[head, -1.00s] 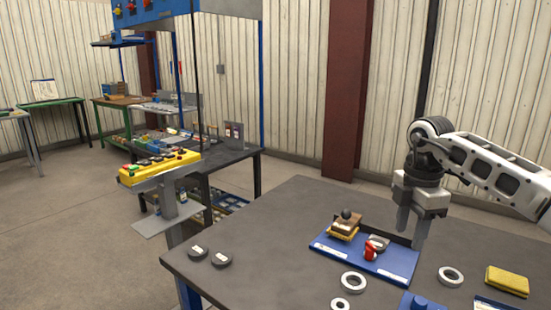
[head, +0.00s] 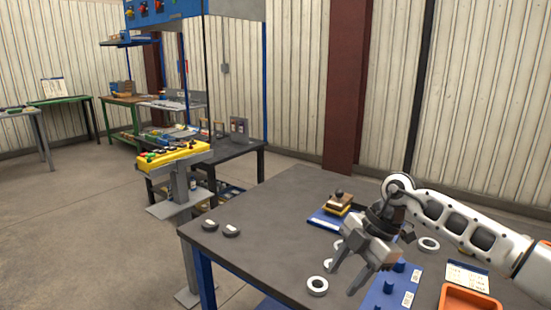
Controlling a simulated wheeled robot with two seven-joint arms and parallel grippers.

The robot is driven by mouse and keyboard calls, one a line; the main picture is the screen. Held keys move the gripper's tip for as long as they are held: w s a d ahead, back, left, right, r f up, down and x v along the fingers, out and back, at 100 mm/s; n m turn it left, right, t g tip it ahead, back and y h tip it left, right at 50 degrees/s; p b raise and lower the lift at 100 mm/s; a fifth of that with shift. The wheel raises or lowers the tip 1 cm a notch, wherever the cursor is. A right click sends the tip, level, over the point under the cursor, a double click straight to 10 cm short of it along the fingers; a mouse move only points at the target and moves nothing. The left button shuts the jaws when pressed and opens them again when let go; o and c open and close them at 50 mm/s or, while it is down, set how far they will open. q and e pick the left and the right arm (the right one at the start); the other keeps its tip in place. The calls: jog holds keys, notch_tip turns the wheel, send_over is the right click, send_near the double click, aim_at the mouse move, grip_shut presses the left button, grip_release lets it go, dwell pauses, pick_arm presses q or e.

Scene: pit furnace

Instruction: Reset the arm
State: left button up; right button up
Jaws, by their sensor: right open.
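My right arm comes in from the right of the head view. Its gripper (head: 345,281) is open, tilted down and to the left, over the dark table (head: 270,225). No object shows between its fingers. The gripper hides part of a blue tray (head: 323,219) behind it. My left gripper is not in view.
White rings lie near the gripper, one at the front (head: 317,286) and one at right (head: 429,244). A blue fixture (head: 388,287), a label card (head: 467,276) and an orange bin (head: 470,299) are front right.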

jog(key=s+a+m+t+y, duration=0.15)
jog(key=s+a+y, duration=0.25)
jog(key=a+y, duration=0.4)
jog(key=s+a+n+t+y, duration=0.15)
jog(key=s+a+y, duration=0.35)
jog(key=a, duration=0.5)
jog(key=s+d+f+m+t+h, duration=0.1)
jog(key=d+f+m+t+h, duration=0.95)
jog(key=m+t, duration=0.5)
jog(key=s+d+f+m+g+h, duration=0.5)
jog(key=s+d+f+g, duration=0.2)
jog(key=s+f, duration=0.5)
jog(key=shift+s+d+g, duration=0.35)
jog(key=shift+s+d, duration=0.55)
jog(key=shift+s, duration=0.05)
